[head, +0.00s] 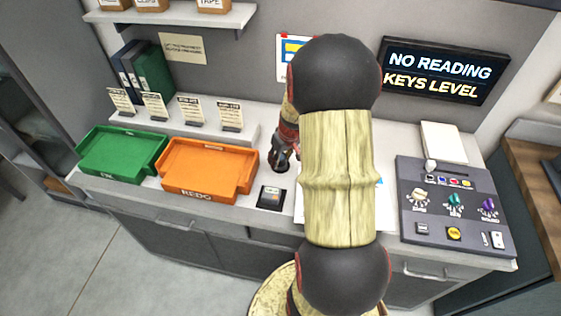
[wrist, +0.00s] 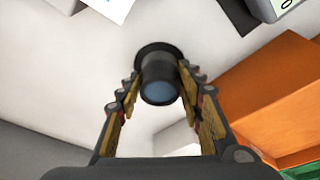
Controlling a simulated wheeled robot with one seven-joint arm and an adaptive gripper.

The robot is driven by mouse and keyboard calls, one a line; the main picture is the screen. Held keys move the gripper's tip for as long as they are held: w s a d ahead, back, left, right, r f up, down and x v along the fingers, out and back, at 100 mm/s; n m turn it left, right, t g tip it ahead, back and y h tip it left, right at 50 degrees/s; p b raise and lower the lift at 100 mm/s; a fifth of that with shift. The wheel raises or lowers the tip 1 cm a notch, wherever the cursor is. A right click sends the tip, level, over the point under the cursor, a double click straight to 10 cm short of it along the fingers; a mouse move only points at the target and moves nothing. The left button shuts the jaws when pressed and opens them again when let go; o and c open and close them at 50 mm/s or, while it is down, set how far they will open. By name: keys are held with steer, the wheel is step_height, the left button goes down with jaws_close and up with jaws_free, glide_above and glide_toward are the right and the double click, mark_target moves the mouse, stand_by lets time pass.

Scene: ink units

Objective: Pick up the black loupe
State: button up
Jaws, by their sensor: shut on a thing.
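The black loupe (wrist: 159,80) is a short dark cylinder with a bluish lens and a wider rim, seen in the wrist view between my fingertips. My gripper (wrist: 157,88) is shut on it, one finger on each side. In the head view my gripper (head: 286,158) is over the pale counter, just right of the orange tray, with the dark loupe (head: 281,166) small at its fingertips. I cannot tell whether the loupe touches the counter.
The orange tray (head: 197,188) and green tray (head: 115,175) stand to the left. A small black device (head: 271,197) lies near the front edge. White paper (head: 386,212) shows beside my arm. A grey control panel (head: 426,240) is at right. Several small cards stand on a ledge behind.

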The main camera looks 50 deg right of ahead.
steer(key=c, duration=0.5)
steer(key=shift+o, duration=0.2)
